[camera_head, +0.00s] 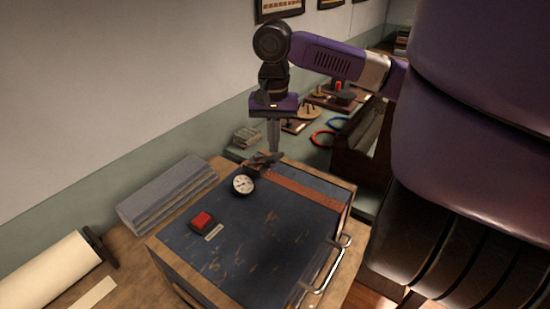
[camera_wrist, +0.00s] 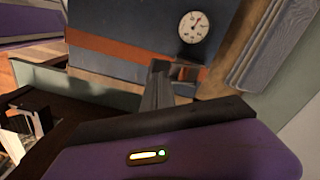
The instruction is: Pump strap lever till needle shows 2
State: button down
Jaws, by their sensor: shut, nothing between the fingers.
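A blue chest (camera_head: 262,243) with wooden edges stands on a wooden bench. A brown strap (camera_head: 305,187) runs across its top and also shows in the wrist view (camera_wrist: 105,53). A dark lever and buckle (camera_head: 263,160) sit at the strap's far end, and the buckle part shows in the wrist view (camera_wrist: 186,72). A round white gauge (camera_head: 243,184) is beside the strap; its dial shows in the wrist view (camera_wrist: 193,27) with a red needle, but the numbers are too small to read. My gripper (camera_head: 275,150) is shut and points down at the lever; I cannot tell whether it touches.
A red button block (camera_head: 202,220) and a small label (camera_head: 214,232) are on the lid. A metal handle (camera_head: 330,265) is at the front right. Grey folded cloth (camera_head: 168,195) and a paper roll (camera_head: 50,272) lie to the left. Rings (camera_head: 323,138) lie behind.

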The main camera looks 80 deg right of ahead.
aim_at(276, 156)
jog(key=shift+f, duration=0.15)
jog(key=shift+s+a+f+b, duration=0.1)
jog(key=shift+s+f+b, duration=0.1)
jog(key=shift+f+b, duration=0.8)
jog(key=shift+s+a+f+b, duration=0.15)
jog(key=shift+f+b, duration=0.25)
jog(key=shift+f, duration=1.05)
notch_tip(276, 156, up, 9)
jog(key=p, duration=0.9)
jog(key=shift+d+r, duration=0.1)
jog(key=shift+r, duration=0.05)
